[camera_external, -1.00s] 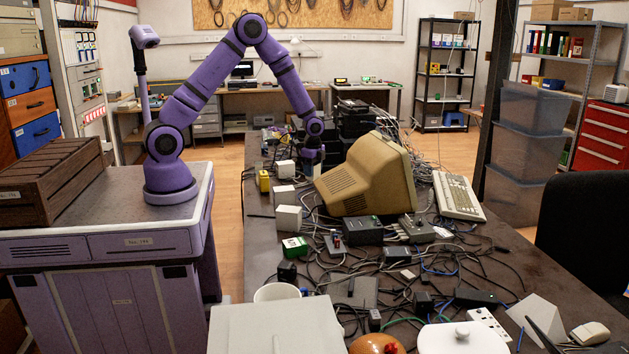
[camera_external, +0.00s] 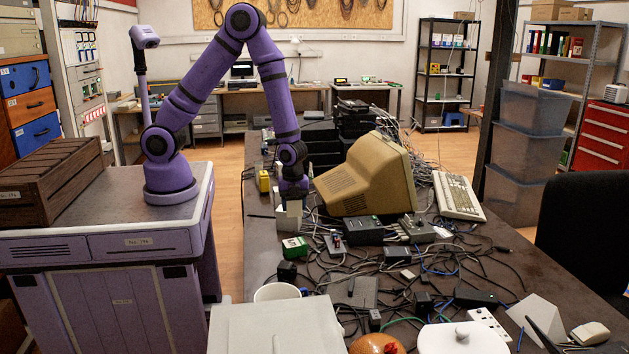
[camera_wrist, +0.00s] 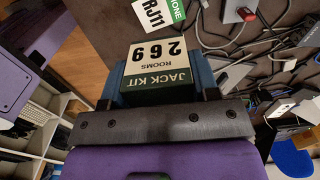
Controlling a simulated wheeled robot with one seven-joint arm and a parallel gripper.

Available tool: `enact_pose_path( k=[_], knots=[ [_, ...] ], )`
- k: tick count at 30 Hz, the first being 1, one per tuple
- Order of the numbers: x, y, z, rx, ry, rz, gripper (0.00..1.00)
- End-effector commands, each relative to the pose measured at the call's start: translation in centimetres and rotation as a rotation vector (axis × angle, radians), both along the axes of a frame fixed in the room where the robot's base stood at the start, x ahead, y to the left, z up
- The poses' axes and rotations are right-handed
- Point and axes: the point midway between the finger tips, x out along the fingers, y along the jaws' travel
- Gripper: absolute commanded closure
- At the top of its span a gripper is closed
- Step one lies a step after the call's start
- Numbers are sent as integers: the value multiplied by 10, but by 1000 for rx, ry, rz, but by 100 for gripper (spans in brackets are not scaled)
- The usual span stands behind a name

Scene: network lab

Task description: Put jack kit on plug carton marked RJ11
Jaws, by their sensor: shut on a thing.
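The jack kit (camera_wrist: 158,62), a small box with a cream top and a dark green label strip, is between the fingers of my gripper (camera_wrist: 160,80) in the wrist view. My gripper is shut on it. The RJ11 carton (camera_wrist: 156,14), with a white label and green edge, is just beyond the kit at the top of the wrist view, partly cut off. In the external view my gripper (camera_external: 291,194) is low over the table's left side. A pale box (camera_external: 289,218) shows directly below it; I cannot tell whether this is the held kit.
A green and white box (camera_external: 294,247) stands nearer the camera; its label is unreadable here. A beige monitor (camera_external: 362,180) stands close to the right. Black adapters and tangled cables cover the table's middle. A yellow box (camera_external: 263,181) is at the left table edge.

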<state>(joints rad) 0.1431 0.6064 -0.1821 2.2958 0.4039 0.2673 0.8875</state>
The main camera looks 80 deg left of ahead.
Motion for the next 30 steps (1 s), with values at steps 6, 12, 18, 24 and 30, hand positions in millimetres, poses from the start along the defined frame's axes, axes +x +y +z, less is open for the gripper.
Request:
enact_pose_path(
  k=[6, 12, 18, 24, 30],
  knots=[
    [0, 0, -23, 0, 1, 0, 71],
    [-1, 0, -47, 1, 3, 1, 71],
    [0, 0, -69, 0, 0, 2, 71],
    [0, 0, -81, 1, 1, 0, 71],
    [0, 0, -104, 1, 1, 0, 71]
  ],
)
